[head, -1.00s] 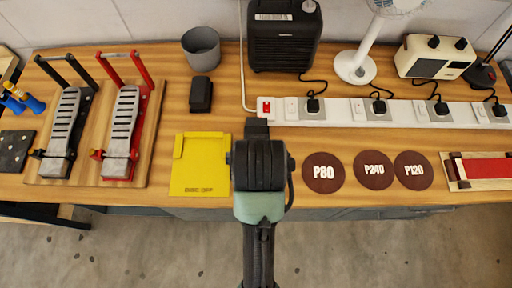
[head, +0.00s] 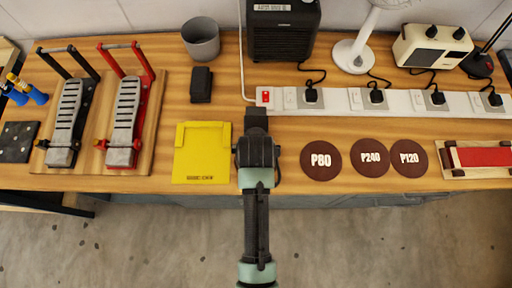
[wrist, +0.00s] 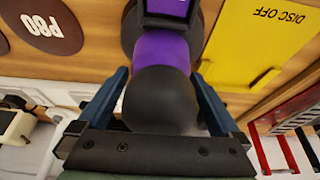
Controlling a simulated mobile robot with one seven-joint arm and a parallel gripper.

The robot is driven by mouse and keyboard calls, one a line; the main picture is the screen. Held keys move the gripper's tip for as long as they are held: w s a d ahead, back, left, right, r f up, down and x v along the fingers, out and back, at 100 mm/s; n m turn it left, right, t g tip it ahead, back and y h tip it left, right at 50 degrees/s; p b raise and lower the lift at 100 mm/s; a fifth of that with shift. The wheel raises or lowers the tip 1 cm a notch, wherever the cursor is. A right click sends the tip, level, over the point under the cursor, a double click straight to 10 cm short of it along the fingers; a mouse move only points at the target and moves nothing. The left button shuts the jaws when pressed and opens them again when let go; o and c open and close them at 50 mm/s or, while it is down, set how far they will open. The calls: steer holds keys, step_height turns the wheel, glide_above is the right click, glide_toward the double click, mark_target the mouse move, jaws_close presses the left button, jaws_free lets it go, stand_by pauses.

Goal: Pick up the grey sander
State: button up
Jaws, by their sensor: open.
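A sander with a dark grey rounded top (wrist: 160,98) and a purple band lies below my gripper in the wrist view. Its far end is black, over a dark round base that shows partly. My gripper (wrist: 158,76) is open, with one blue finger on each side of the sander. I cannot tell whether the fingers touch it. In the head view my arm hides the sander, and my gripper's fingers cannot be made out.
A yellow plate (head: 203,150) marked DISC OFF lies left of my arm, and the P80 disc (head: 320,160) lies right. A white power strip (head: 330,101) runs behind. Two slotted clamp-like tools (head: 124,125) stand on a board at left. A grey cup (head: 201,42) stands behind.

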steer(key=shift+w+f, duration=0.15)
steer(key=shift+f, duration=0.3)
steer(key=c, duration=1.4)
steer(key=shift+w+r, duration=0.2)
steer(key=shift+r, duration=0.05)
steer(key=shift+c, duration=0.4)
steer(key=shift+r, duration=0.1)
